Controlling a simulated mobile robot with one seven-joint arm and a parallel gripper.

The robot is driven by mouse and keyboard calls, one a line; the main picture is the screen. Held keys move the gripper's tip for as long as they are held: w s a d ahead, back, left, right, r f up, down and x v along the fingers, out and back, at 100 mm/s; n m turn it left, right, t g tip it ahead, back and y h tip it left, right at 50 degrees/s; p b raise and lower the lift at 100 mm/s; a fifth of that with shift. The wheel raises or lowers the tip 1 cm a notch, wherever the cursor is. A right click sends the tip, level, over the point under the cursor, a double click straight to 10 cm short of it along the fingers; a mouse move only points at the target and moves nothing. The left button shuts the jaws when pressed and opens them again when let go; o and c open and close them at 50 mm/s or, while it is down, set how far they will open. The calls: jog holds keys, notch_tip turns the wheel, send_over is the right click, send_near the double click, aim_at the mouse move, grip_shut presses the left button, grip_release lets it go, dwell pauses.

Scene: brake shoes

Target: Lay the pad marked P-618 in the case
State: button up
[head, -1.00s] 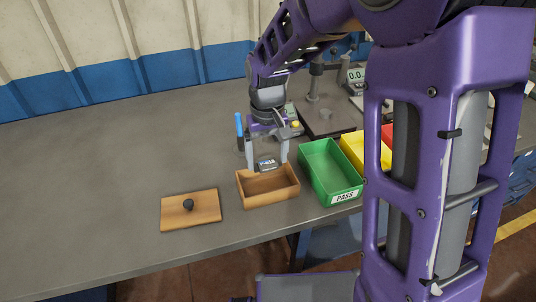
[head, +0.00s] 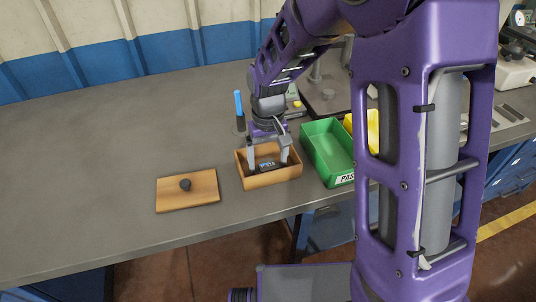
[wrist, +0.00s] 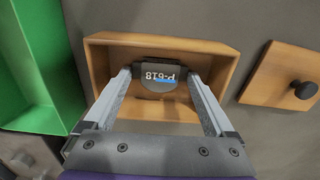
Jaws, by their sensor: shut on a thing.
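The pad marked P-618 (wrist: 160,76) is dark with white lettering and a blue mark, and it also shows in the head view (head: 267,164). My gripper (head: 269,166) is shut on the pad, with one finger at each end of it. In the wrist view my gripper (wrist: 163,80) points down into the case. The case is an open wooden box (head: 270,182), also in the wrist view (wrist: 228,75). The pad is within the case's walls; I cannot tell whether it touches the floor. The wooden lid (head: 188,196) with a dark knob lies apart, left of the case.
A green bin (head: 327,150) labelled PASS stands close right of the case, with a yellow bin (head: 365,130) beyond it. A blue-handled tool (head: 239,108) stands behind the case. The table's left part is clear. The front edge is near the case.

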jog(key=shift+f, duration=0.1)
jog(key=o, duration=1.2)
jog(key=shift+r+p, duration=3.45)
jog(key=shift+r, duration=1.05)
